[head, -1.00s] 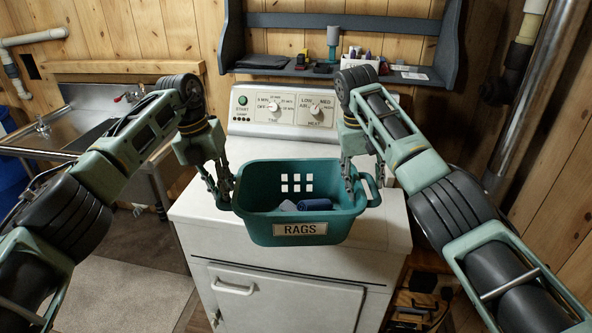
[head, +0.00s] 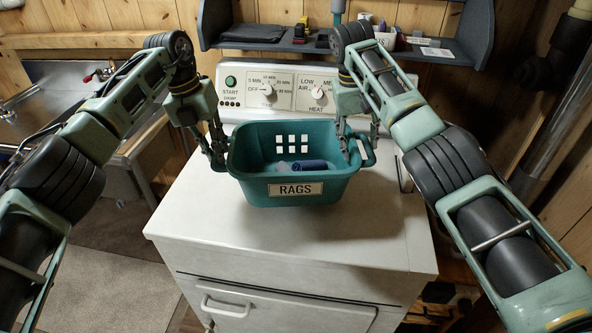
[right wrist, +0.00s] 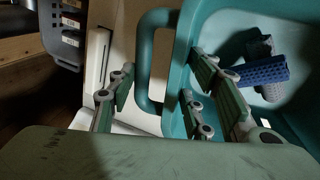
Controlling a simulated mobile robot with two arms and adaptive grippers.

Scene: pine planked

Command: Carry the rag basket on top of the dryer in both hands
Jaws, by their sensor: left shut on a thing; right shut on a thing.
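The teal rag basket (head: 252,190), labelled RAGS, is level over the top of the white dryer (head: 210,235), near its control panel. I cannot tell whether its bottom touches the dryer. A blue rolled rag (head: 310,174) and paler cloths lie inside; the blue rag also shows in the right wrist view (right wrist: 262,72). My left gripper (head: 217,158) is shut on the basket's left end; its fingertips are partly hidden. My right gripper (head: 356,152) is shut on the basket's right end. In the right wrist view its fingers lie on both sides of the handle (right wrist: 147,60).
A dark shelf (head: 420,48) with small bottles and boxes hangs above the control panel (head: 285,92). A metal sink (head: 60,95) stands at the left. A pipe (head: 545,120) runs down the wall at the right. The dryer top in front of the basket is clear.

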